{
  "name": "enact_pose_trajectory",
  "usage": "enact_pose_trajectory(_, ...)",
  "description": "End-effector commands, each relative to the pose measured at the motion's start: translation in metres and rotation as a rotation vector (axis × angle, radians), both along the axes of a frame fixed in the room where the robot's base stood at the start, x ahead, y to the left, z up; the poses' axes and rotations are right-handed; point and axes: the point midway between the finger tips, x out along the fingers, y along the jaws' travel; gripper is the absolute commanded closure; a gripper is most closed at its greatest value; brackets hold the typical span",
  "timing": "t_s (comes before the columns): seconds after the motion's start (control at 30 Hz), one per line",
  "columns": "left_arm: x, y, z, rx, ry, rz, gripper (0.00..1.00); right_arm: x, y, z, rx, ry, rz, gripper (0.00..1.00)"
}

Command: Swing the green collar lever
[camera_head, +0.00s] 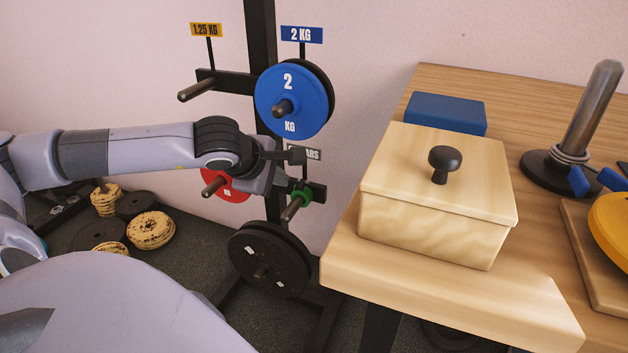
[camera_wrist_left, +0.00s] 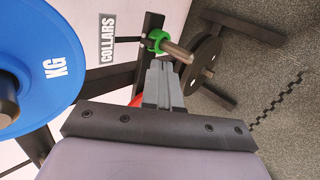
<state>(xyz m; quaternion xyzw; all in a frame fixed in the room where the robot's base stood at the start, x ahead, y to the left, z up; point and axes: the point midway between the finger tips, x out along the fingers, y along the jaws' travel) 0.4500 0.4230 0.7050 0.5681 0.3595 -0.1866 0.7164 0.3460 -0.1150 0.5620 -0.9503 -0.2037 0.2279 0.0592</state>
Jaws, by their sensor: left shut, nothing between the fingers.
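The green collar (camera_head: 303,194) sits around a bare metal peg on the dark rack, below the COLLARS sign. It also shows in the left wrist view (camera_wrist_left: 156,40), but its lever cannot be told clearly from its ring. My left gripper (camera_head: 284,180) is at the rack, just left of the collar and above its peg. In the left wrist view its fingers (camera_wrist_left: 160,68) are shut and empty, with their tips close below the collar. I cannot tell whether they touch it. My right gripper is not in view.
A blue 2 kg plate (camera_head: 292,92) hangs above the gripper, a red plate (camera_head: 229,190) sits behind it, and black plates (camera_head: 270,259) hang below. A wooden table with a lidded box (camera_head: 425,220) stands to the right. Several plates (camera_head: 150,231) lie on the floor at left.

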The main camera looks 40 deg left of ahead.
Motion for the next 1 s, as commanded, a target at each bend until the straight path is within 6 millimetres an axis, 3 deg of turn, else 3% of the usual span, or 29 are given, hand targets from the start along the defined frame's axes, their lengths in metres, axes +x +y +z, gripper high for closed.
enact_pose_trajectory(0.1, -0.004, 0.013, 0.002, 0.09, 0.006, 0.001, 1.0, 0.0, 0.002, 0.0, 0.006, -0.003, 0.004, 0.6)
enact_pose_trajectory(0.37, 0.007, 0.018, -0.01, 0.099, 0.006, 0.002, 1.0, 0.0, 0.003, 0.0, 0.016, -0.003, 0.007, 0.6)
enact_pose_trajectory(0.87, 0.063, 0.035, -0.071, 0.096, 0.005, 0.003, 1.0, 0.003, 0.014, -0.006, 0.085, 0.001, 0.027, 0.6)
enact_pose_trajectory(1.0, 0.08, 0.04, -0.074, 0.097, 0.003, 0.002, 1.0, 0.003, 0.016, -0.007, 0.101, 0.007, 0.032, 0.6)
